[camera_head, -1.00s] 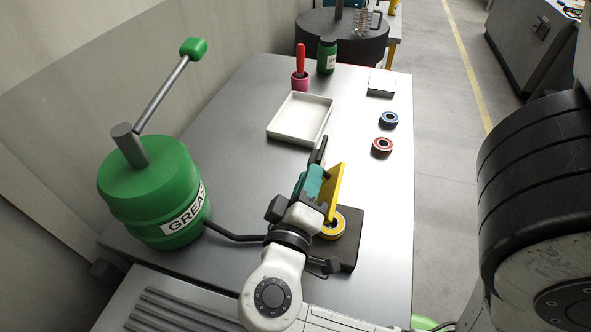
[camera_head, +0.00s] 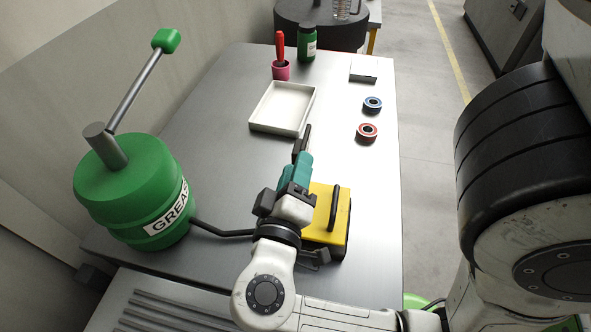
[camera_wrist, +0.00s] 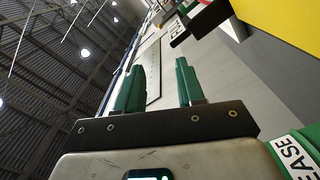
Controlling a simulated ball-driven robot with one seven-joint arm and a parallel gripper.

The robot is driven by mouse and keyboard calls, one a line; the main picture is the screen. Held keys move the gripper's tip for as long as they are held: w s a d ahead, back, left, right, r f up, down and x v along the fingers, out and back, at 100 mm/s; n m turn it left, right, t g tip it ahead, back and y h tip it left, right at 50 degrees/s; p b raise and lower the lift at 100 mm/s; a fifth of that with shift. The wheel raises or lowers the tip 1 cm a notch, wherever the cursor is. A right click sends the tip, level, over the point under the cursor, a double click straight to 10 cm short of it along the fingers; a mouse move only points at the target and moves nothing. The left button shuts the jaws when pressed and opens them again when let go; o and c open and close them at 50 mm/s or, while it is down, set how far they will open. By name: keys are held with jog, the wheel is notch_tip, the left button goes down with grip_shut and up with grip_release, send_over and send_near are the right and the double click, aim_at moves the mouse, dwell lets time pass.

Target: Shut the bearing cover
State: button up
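The yellow bearing cover (camera_head: 340,191), with a black bar handle (camera_head: 333,208), lies flat or nearly flat over its dark base (camera_head: 335,257) at the front of the bench. The bearing seen under it earlier is hidden now. Whether the cover is fully seated I cannot tell. My gripper (camera_head: 299,165) with green-teal fingers is just left of the cover in the head view. In the wrist view, the fingers of my gripper (camera_wrist: 157,75) stand apart with nothing between them. A yellow surface, likely the cover (camera_wrist: 290,22), fills the upper right corner there.
A green grease drum (camera_head: 125,195) with a lever and a dark hose stands at left. A white tray (camera_head: 262,121), a pink cup (camera_head: 281,70) with a red-handled tool, a green bottle (camera_head: 307,43), and blue (camera_head: 372,104) and red (camera_head: 367,132) bearings are farther back.

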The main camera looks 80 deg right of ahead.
jog(key=shift+a, duration=0.1)
jog(key=a+p, duration=0.1)
jog(key=a, duration=0.9)
jog(key=shift+s+a+p, duration=0.15)
jog(key=shift+a+p, duration=0.15)
